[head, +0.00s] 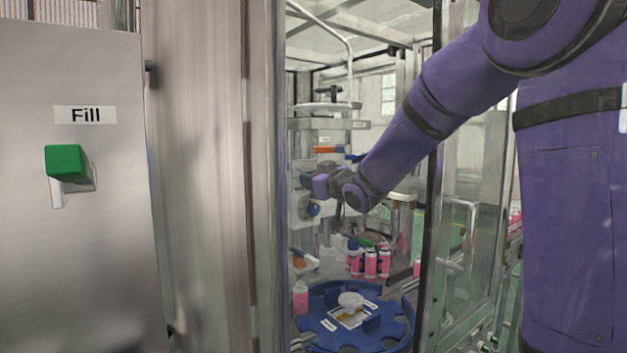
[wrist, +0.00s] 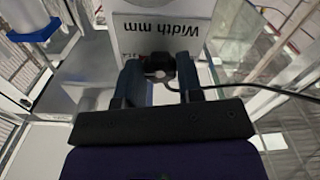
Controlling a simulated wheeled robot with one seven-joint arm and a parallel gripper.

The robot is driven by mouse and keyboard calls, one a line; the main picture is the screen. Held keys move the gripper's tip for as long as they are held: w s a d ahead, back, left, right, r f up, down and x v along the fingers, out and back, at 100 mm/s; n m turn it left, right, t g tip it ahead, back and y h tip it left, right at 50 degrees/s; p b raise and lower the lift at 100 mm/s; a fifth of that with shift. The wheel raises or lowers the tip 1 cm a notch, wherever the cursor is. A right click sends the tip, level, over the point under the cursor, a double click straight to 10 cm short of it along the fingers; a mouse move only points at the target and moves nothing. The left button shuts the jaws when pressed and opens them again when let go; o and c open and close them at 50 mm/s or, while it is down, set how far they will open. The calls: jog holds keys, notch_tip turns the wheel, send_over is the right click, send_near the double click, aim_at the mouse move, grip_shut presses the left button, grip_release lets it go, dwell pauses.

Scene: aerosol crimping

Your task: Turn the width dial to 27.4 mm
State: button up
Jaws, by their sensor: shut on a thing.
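The width dial (wrist: 160,66) is a dark knob below an upside-down "Width mm" label (wrist: 161,27) in the wrist view. My gripper (wrist: 158,77) has its two dark fingers on either side of the dial and is shut on it. In the head view my gripper (head: 312,184) reaches into the machine through the open front, at the level of the dial unit. The dial is hidden there behind the gripper. The display near the label is mostly covered by the fingers, and a trace of red digits shows; the value cannot be read.
A blue round turntable (head: 318,300) with pockets stands below my arm. Several pink cans (head: 371,263) stand behind it. A metal door post (head: 262,180) is left of the opening and a glass door (head: 470,240) is right. A green switch (head: 64,161) labelled Fill is at the far left.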

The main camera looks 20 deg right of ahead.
jog(key=shift+f+m, duration=0.1)
jog(key=shift+m, duration=0.2)
dwell(0.4)
jog(key=o, duration=0.9)
jog(key=shift+o, duration=0.2)
jog(key=shift+s, duration=0.1)
jog(key=s+d, duration=0.2)
jog(key=s, duration=0.8)
jog(key=shift+s, duration=0.25)
